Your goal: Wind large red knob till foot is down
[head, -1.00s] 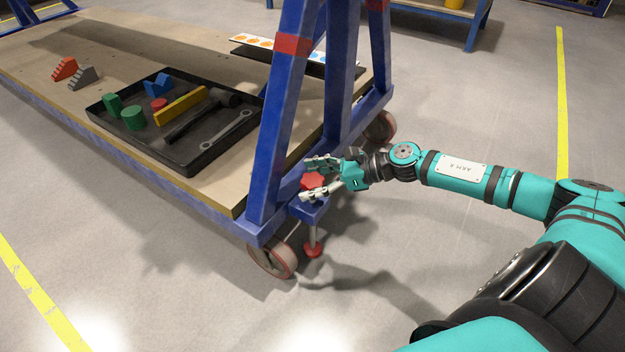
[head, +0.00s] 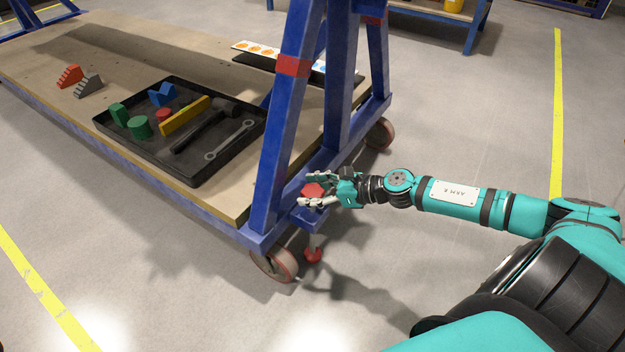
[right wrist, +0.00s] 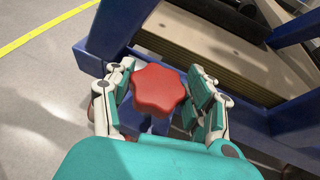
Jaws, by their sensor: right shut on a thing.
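The large red knob (head: 313,190) is star-shaped and sits on top of a blue bracket at the near corner of the blue wheeled frame. It also shows in the right wrist view (right wrist: 158,89), between the two fingers. My right gripper (head: 318,188) is shut on the knob, with one finger on each side of it. The red foot (head: 313,255) hangs on a screw below the bracket, next to a caster. Whether the foot touches the floor is hard to tell. My left gripper is out of view.
The frame's wooden deck (head: 60,125) carries a black tray (head: 195,180) with tools and coloured blocks. A caster wheel (head: 275,264) stands beside the foot. A blue upright (head: 278,150) rises close to the knob. The floor to the right is open.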

